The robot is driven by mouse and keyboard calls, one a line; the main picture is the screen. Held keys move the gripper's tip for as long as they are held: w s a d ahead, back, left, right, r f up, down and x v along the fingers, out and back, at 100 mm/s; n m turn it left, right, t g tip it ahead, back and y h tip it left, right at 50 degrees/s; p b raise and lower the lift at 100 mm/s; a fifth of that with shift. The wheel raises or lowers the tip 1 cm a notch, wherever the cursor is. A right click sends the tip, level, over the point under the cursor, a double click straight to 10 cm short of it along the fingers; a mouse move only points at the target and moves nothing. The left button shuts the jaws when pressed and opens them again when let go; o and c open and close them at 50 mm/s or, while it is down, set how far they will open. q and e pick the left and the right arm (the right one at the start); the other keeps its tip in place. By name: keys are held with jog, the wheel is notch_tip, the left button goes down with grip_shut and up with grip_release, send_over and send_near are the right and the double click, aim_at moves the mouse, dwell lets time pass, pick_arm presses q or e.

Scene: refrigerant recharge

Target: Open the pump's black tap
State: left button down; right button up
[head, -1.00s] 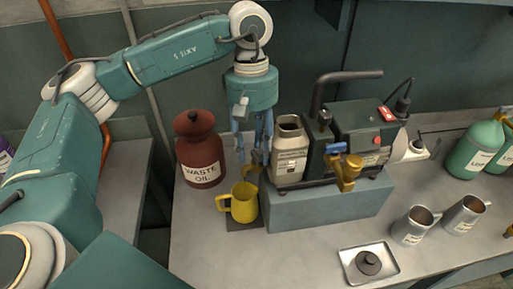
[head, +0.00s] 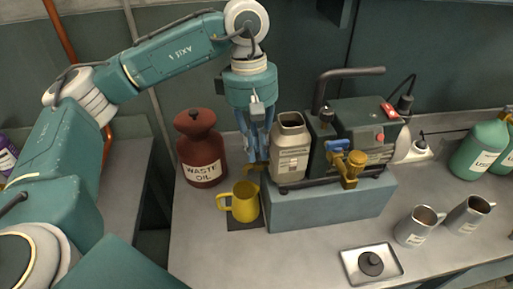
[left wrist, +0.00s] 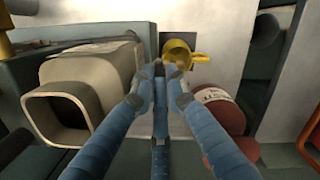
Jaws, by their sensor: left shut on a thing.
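The pump (head: 357,132) stands on a blue-grey block (head: 330,208). A brass spout (head: 250,169) sticks out at its left, above a yellow jug (head: 243,203). My left gripper (head: 259,160) points down there, left of the beige container (head: 290,150), its fingers together on the black tap by the spout. The fingers hide most of the tap, so I cannot tell how it is turned. In the left wrist view the fingertips (left wrist: 160,70) meet in front of the yellow jug (left wrist: 180,52). A separate blue-handled tap is on the pump's front. My right gripper is not in view.
A red waste oil jar (head: 202,155) stands close left of my gripper. The beige container crowds it on the right. Metal mugs (head: 418,228), a small tray (head: 353,256) and green bottles (head: 478,150) are on the bench at right. The front left bench is clear.

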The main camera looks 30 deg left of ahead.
pick_arm(q)
jog(key=shift+a+f+n+b, duration=0.1)
jog(key=shift+a+n+b, duration=0.2)
jog(key=shift+n, duration=1.2)
jog(key=c, duration=1.8)
grip_release()
jog(key=shift+o, duration=0.2)
jog(key=shift+s+a, duration=0.15)
jog(key=shift+r, duration=0.2)
jog(key=shift+r+p, duration=0.3)
jog(key=shift+r, duration=0.3)
notch_tip(320, 180, up, 8)
jog(key=p, duration=0.5)
jog(key=shift+d+f, duration=0.15)
jog(key=shift+d, duration=0.05)
